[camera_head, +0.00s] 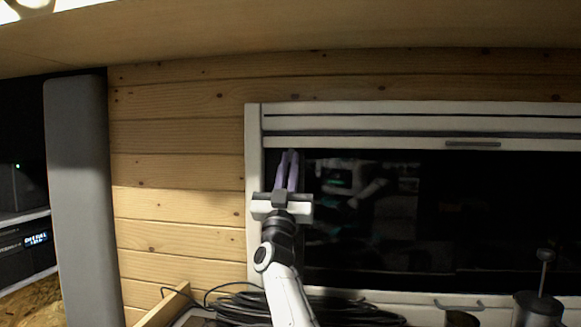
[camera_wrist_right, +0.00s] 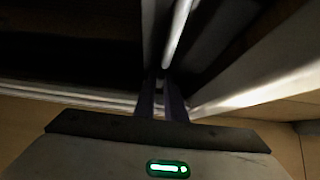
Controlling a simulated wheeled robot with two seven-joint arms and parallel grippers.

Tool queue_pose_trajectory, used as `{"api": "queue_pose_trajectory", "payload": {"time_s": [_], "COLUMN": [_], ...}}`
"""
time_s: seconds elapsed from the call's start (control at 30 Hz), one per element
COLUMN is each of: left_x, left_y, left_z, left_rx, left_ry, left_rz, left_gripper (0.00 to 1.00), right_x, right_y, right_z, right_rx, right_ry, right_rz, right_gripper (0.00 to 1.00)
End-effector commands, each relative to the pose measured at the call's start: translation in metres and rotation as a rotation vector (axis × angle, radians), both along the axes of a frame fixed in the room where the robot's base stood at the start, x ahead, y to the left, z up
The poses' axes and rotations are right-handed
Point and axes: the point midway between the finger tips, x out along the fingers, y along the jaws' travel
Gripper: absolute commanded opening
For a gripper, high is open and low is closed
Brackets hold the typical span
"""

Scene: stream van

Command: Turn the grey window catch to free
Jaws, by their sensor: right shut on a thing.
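The dark window (camera_head: 390,220) has a pale frame, and my right gripper (camera_head: 289,154) is up against its upper left corner. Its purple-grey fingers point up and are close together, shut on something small. It is most likely the grey window catch, which the fingers hide in the head view; I cannot make out its angle. In the wrist view the fingertips (camera_wrist_right: 161,80) meet near a pale narrow strip (camera_wrist_right: 178,35) running upward. My left gripper is not in view.
A pale blind casing with a small grey handle (camera_head: 473,144) crosses the window top. Black cable coils (camera_head: 245,303) lie below, near my right arm. A grinder-like object with a knob (camera_head: 540,300) stands lower right. A grey panel (camera_head: 80,180) stands at left.

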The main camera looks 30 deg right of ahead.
Motion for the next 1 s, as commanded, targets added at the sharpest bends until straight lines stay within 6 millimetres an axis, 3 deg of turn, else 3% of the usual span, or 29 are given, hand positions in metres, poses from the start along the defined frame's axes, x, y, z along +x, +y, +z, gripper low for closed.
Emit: {"api": "queue_pose_trajectory", "payload": {"time_s": [0.47, 0.5, 0.53, 0.83, 1.0], "left_x": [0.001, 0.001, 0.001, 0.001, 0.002], "left_y": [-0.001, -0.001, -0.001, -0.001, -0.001], "left_z": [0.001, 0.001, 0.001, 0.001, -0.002], "left_rx": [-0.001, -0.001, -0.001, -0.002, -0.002], "left_ry": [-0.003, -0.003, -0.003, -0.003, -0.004], "left_rz": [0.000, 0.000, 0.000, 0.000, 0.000], "left_gripper": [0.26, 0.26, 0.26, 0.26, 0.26], "right_x": [0.001, 0.001, 0.001, 0.000, -0.002], "right_y": [0.001, 0.001, 0.001, 0.001, 0.012], "right_z": [-0.001, -0.001, -0.001, -0.002, -0.017], "right_rx": [0.015, 0.015, 0.015, 0.012, 0.013], "right_ry": [-0.008, -0.008, -0.008, -0.007, -0.006], "right_rz": [0.003, 0.003, 0.003, 0.001, 0.006], "right_gripper": [0.00, 0.13, 0.18, 0.18, 0.18]}}
